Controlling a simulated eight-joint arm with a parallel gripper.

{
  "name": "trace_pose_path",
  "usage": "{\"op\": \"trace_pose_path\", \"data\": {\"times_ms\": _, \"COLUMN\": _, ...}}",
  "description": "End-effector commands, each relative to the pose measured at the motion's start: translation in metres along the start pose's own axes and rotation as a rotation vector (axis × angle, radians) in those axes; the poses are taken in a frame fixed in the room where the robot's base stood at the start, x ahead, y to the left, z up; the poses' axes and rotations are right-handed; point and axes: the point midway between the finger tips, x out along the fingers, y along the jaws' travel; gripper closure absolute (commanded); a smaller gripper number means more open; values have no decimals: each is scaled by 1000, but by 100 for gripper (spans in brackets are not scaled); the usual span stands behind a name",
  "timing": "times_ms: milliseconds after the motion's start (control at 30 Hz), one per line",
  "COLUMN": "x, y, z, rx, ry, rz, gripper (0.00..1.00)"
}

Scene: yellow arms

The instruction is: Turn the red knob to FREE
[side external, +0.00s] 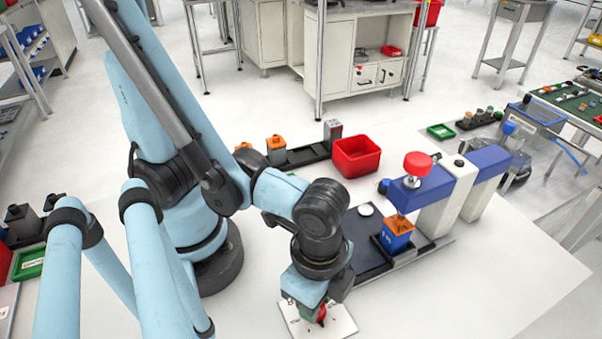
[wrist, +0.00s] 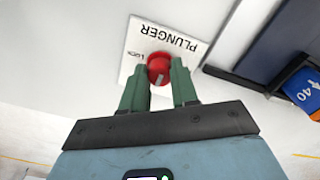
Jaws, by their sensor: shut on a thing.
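The red knob (wrist: 159,70) sits on a white plate (wrist: 196,48) marked PLUNGER, which appears upside down in the wrist view. The word LOCK shows to the left of the knob. The word FREE is not visible. My gripper (wrist: 158,84) has its two green fingers on either side of the knob, shut on it. A pale mark shows on the knob's face. In the side view, my gripper (side external: 318,312) points down at the plate (side external: 340,322) at the table's front, and the knob (side external: 322,315) is mostly hidden by the fingers.
A blue press with a red top button (side external: 418,164) stands to the right, with a blue and orange block (side external: 397,233) in it. A red bin (side external: 356,157) and a black rack (side external: 305,154) are behind. The table's right front is clear.

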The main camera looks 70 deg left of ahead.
Motion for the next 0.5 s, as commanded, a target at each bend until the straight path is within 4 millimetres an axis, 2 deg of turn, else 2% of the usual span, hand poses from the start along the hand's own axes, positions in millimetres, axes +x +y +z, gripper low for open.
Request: {"op": "trace_pose_path", "data": {"times_ms": 500, "x": 0, "y": 1, "z": 0, "rx": -480, "ry": -1, "rz": 0, "gripper": 100}}
